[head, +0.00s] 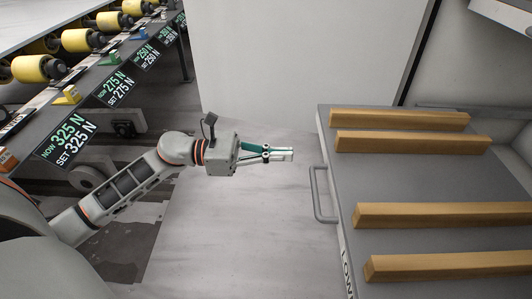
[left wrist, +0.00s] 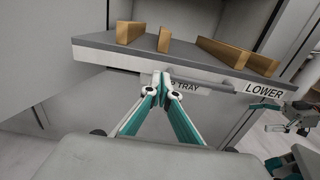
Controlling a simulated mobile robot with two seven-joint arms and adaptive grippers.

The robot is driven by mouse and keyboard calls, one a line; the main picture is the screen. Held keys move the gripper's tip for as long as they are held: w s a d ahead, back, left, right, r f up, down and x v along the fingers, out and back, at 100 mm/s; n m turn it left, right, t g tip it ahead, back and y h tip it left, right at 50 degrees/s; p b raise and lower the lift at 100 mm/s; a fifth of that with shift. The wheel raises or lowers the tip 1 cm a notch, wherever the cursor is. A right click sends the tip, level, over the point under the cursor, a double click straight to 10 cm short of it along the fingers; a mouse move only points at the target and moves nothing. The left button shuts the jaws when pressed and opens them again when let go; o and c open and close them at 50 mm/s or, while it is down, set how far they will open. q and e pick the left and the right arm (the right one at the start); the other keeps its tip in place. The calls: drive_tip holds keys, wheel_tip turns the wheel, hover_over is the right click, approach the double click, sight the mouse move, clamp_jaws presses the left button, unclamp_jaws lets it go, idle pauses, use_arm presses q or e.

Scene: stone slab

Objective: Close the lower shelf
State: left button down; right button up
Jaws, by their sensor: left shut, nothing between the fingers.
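The lower shelf (head: 410,185) is a grey tray pulled out at the right in the head view. Its bar handle (head: 318,195) is on its left front edge. In the left wrist view its front panel (left wrist: 125,58) reads "LOWER" and part of "TRAY", with the handle (left wrist: 205,79) beside the fingers. My left gripper (head: 291,154) is shut and empty, pointing at the shelf front, apart from the handle in the head view. Its fingertips (left wrist: 160,83) cover part of the label. My right gripper (left wrist: 262,116) shows small at the right of the left wrist view, its fingers apart.
Several wooden bars (head: 400,118) lie across the shelf. A rack of yellow rollers (head: 38,69) with force displays (head: 66,139) stands at the left. A pale panel (head: 300,60) stands behind. The floor (head: 240,240) between rack and shelf is clear.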

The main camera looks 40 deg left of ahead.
sight(326, 155)
use_arm(q)
drive_tip(key=x, duration=0.7)
drive_tip(key=shift+w+d, duration=0.1)
drive_tip(key=shift+d, duration=0.1)
